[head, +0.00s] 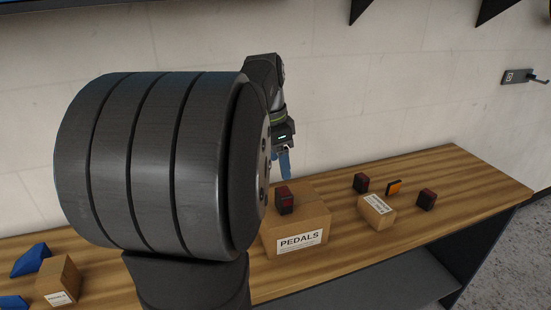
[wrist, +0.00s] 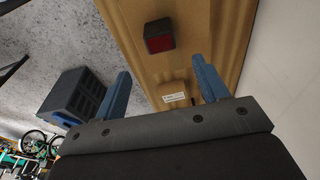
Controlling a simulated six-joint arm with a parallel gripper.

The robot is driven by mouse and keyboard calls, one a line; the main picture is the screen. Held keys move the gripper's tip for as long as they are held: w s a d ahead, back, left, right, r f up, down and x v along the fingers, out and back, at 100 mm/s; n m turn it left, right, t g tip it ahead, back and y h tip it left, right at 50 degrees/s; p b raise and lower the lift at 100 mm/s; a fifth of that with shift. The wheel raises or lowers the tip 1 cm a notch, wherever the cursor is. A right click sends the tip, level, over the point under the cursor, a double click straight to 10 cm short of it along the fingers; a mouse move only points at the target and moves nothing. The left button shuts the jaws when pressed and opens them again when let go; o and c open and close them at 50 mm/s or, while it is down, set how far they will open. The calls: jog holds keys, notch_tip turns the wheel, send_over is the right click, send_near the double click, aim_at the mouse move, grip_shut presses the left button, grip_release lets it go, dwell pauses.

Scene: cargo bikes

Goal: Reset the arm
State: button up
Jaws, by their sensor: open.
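My gripper (head: 285,165) is above the bench, over the back of the cardboard box labelled PEDALS (head: 295,239). Its two blue fingers stand wide apart in the wrist view (wrist: 161,66), with nothing held between them. A black and red block (head: 285,200) rests on top of the PEDALS box, below and apart from the fingers. A black and red block (wrist: 159,36) also shows beyond the fingertips in the wrist view. My large dark arm link hides part of the bench in the head view.
Blue pieces (head: 31,260) and another box (head: 58,281) are at left. A wall rises behind.

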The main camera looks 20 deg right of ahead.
aim_at(286, 191)
jog(key=f, duration=0.4)
jog(key=d+f, duration=0.1)
jog(key=f, duration=0.7)
jog(key=shift+d, duration=0.4)
jog(key=shift+r, duration=1.9)
